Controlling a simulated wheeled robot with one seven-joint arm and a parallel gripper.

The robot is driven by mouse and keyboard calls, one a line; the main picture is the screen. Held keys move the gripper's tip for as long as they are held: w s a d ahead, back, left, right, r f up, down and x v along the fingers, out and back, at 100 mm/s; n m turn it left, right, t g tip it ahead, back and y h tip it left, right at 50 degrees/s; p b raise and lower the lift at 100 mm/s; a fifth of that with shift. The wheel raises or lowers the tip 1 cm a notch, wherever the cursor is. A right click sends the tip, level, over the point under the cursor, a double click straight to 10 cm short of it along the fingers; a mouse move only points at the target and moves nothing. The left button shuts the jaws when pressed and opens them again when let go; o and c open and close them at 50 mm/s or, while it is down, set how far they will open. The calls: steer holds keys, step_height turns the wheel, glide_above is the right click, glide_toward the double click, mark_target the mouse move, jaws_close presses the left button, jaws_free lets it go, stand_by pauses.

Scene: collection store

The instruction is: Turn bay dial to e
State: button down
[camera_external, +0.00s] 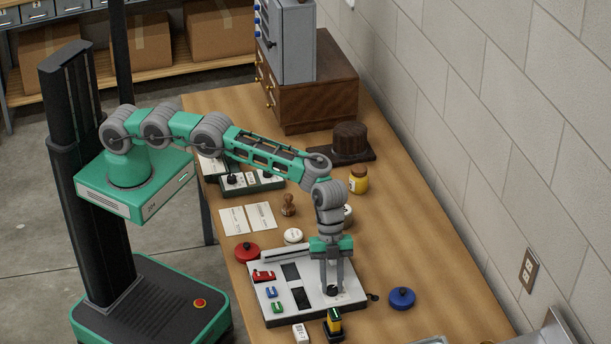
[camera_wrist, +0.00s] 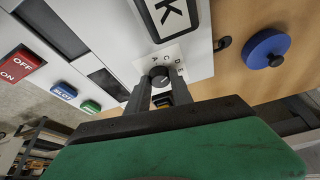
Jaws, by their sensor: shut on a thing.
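The bay dial (camera_external: 331,290) is a small dark round knob at the right part of a light grey panel (camera_external: 281,314) on the table. In the wrist view the dial (camera_wrist: 160,73) sits on a white plate with small letters around it, among them A, C and D. My gripper (camera_external: 333,286) points straight down over it, and in the wrist view its two fingers (camera_wrist: 160,82) are shut on the dial's sides. The fingers hide part of the dial and plate. I cannot tell which letter the dial points to.
The panel also carries a red ON/OFF switch (camera_wrist: 22,66), a blue button (camera_wrist: 64,91) and a green button (camera_wrist: 91,106). A blue disc (camera_external: 402,298) lies to the right, a yellow-and-black object (camera_external: 334,322) stands in front, and a red disc (camera_external: 247,252) lies at the left.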

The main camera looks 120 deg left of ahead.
stand_by(0.4)
steer(key=c, duration=1.1)
jaws_free()
steer(key=v, duration=0.7)
steer(key=shift+s+a+r, duration=0.1)
steer(key=shift+a+r, duration=0.1)
steer(key=shift+r, duration=0.15)
